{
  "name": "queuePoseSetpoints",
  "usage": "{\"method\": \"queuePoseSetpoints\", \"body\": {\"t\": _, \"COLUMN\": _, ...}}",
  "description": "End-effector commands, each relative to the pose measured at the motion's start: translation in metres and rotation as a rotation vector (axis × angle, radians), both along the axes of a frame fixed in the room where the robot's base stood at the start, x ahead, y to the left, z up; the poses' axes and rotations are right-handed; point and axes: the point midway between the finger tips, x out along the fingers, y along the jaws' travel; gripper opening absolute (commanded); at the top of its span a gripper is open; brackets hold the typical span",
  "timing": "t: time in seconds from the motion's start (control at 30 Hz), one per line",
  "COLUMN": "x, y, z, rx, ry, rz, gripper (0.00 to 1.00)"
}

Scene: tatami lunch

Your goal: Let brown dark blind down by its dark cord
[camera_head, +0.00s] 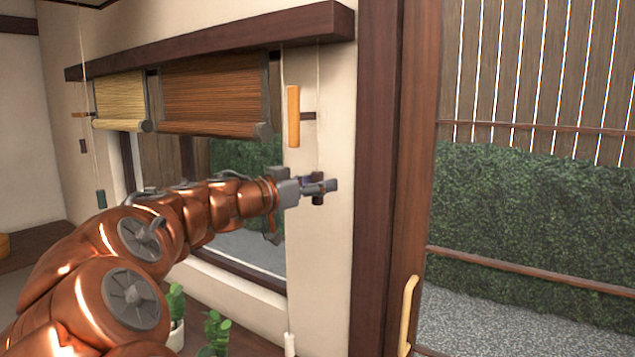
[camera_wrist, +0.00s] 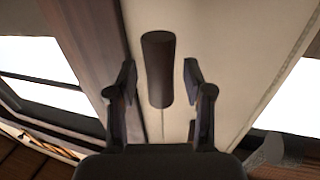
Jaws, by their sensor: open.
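The brown dark blind (camera_head: 212,98) hangs mostly raised under a dark wooden rail, on the right half of the window. A dark brown cylindrical pull (camera_head: 318,198) hangs on a thin cord (camera_head: 318,110) to the right of it, in front of the pale wall. My gripper (camera_head: 318,187) is open at this pull. In the wrist view, the pull (camera_wrist: 158,68) stands between my two spread fingertips (camera_wrist: 159,78), with a gap on each side. The fingers partly hide the pull in the head view.
A pale yellow blind (camera_head: 120,98) hangs left of the brown one. A dark wooden post (camera_head: 375,180) stands close right. Potted cacti (camera_head: 216,330) stand below.

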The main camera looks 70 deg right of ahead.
Motion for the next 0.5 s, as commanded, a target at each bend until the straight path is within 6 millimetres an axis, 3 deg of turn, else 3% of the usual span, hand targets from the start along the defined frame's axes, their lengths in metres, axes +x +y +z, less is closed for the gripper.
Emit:
{"method": "queuePoseSetpoints", "body": {"t": 0.17, "x": 0.0000, "y": 0.0001, "z": -0.0001, "rx": 0.000, "ry": 0.000, "rz": 0.000, "gripper": 0.50}}
{"method": "queuePoseSetpoints", "body": {"t": 0.5, "x": 0.0002, "y": 0.0002, "z": 0.0000, "rx": 0.000, "ry": 0.000, "rz": 0.001, "gripper": 0.15}}
